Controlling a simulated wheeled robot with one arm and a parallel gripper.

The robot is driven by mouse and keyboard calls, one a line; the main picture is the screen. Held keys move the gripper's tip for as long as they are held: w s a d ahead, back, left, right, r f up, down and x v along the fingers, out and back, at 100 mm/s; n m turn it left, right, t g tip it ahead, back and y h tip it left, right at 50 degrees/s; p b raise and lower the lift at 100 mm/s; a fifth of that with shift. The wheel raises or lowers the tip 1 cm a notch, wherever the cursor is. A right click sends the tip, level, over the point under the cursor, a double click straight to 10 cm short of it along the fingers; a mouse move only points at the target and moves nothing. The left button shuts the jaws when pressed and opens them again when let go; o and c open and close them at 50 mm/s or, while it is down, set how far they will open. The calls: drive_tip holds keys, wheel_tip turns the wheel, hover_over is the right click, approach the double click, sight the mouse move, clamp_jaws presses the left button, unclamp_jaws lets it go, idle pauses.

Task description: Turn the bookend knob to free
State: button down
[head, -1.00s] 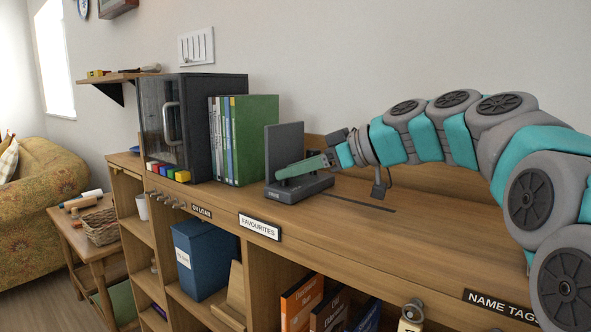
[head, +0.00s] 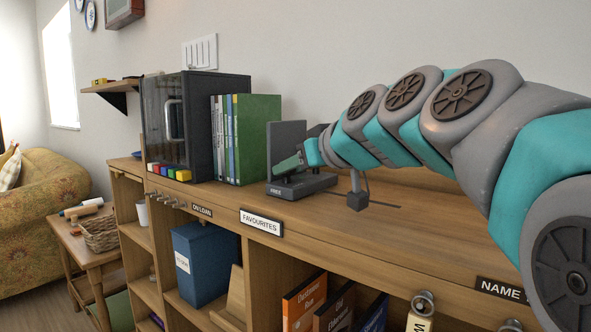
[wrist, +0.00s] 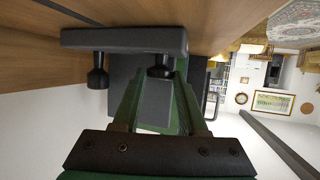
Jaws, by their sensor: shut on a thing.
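The dark grey bookend (head: 287,146) stands on the shelf top beside a row of cases, its upright plate rising from a flat base (head: 310,186). In the wrist view its base (wrist: 125,40) shows against the wood, with two dark knobs. The left knob (wrist: 97,74) stands free, outside my fingers. The other knob (wrist: 160,66) sits between the tips of my green fingers. My gripper (head: 287,167) reaches in over the base from the right and is shut on that knob; the wrist view also shows my gripper (wrist: 158,78). The knob's pointer or marking cannot be made out.
A green case (head: 258,140) and several thin cases stand just left of the bookend, beside a dark glass-fronted cabinet (head: 200,125). The wall is close behind. The shelf top (head: 420,225) to the right is mostly bare, with a dark slot in it.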

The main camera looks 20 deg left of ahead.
drive_tip(key=shift+s+m+t+h, duration=0.1)
drive_tip(key=shift+m+t+h, duration=0.3)
drive_tip(key=shift+m, duration=0.1)
drive_tip(key=shift+c, duration=2.3)
unclamp_jaws()
drive_tip(key=v, duration=0.7)
drive_tip(key=shift+s+d+r, duration=0.15)
drive_tip(key=shift+s+r, duration=0.05)
drive_tip(key=shift+s, duration=0.05)
drive_tip(key=shift+s, duration=0.1)
